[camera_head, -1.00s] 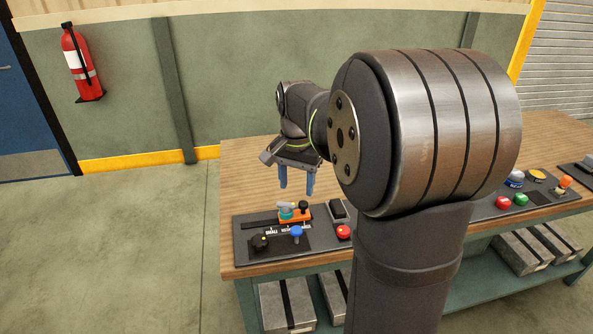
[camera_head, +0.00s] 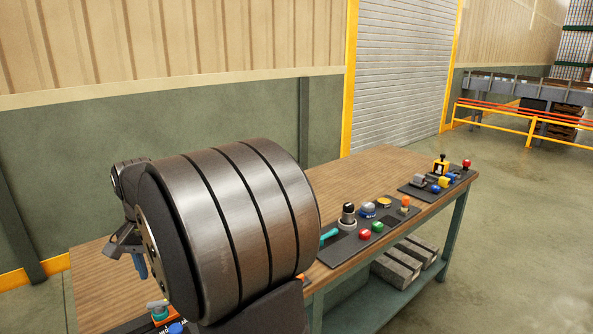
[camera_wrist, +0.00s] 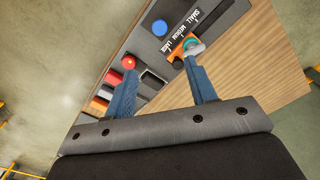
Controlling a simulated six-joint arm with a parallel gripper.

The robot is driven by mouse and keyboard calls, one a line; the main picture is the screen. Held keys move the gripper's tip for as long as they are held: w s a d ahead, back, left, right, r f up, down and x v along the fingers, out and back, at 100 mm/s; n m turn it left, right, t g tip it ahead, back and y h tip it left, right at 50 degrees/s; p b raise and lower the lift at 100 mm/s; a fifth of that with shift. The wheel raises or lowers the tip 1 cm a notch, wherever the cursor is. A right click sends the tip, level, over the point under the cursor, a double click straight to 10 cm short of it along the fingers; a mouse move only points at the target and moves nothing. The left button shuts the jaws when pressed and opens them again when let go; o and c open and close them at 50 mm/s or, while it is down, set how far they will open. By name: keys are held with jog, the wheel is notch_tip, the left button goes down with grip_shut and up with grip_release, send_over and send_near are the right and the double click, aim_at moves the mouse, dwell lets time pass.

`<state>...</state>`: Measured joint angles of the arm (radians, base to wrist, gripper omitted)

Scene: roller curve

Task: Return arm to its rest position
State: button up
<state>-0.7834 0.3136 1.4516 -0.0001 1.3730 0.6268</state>
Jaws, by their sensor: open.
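My gripper (camera_wrist: 163,88) shows in the wrist view with its two blue fingers apart and nothing between them. It hangs above the wooden table (camera_wrist: 262,62) and a dark control panel (camera_wrist: 222,25). An orange piece with a teal part (camera_wrist: 192,47) lies on that panel, beyond the right fingertip; I cannot tell any contact. In the head view my gripper (camera_head: 138,265) is at the far left, fingers pointing down, partly hidden behind my large arm joint. The teal and orange piece (camera_head: 160,311) is below it, with most of its panel hidden.
A middle panel (camera_head: 345,249) with several buttons and a far panel (camera_head: 425,192) stand along the table (camera_head: 385,160) to the right. Grey blocks (camera_head: 395,268) lie on the lower shelf (camera_head: 378,306). A wall (camera_head: 235,115) stands behind. Open floor (camera_head: 520,250) is at right.

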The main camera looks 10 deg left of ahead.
notch_tip(320, 180, down, 17)
jog(key=shift+f, duration=0.15)
dwell(0.4)
notch_tip(320, 180, up, 18)
notch_tip(320, 180, down, 20)
jog(key=shift+f, duration=0.2)
notch_tip(320, 180, up, 15)
jog(key=n, duration=0.7)
dwell(1.2)
